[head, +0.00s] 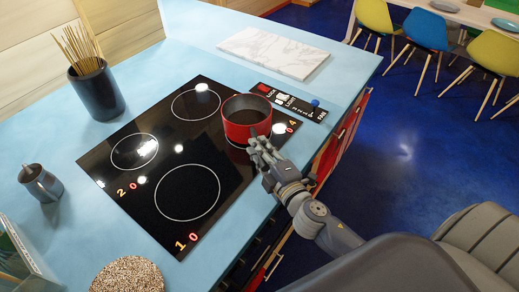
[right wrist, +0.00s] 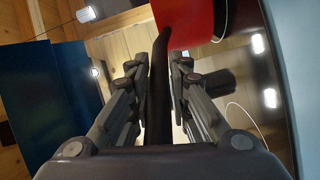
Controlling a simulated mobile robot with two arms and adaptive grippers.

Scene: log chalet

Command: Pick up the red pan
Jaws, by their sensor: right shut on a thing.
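My right gripper (head: 258,146) is at the pan's near side. In the right wrist view the pan's red wall (right wrist: 185,22) is at the top, and its dark handle (right wrist: 158,85) runs down between the two fingers of my right gripper (right wrist: 164,75). The gripper is shut on this handle. My left gripper is not in view.
A marble board (head: 274,51) lies behind the cooktop, near a control strip (head: 287,102). A dark pot of sticks (head: 96,90) and a small metal jug (head: 40,183) stand at left. A speckled round thing (head: 127,275) lies at front. The blue counter's edge is beneath my right arm.

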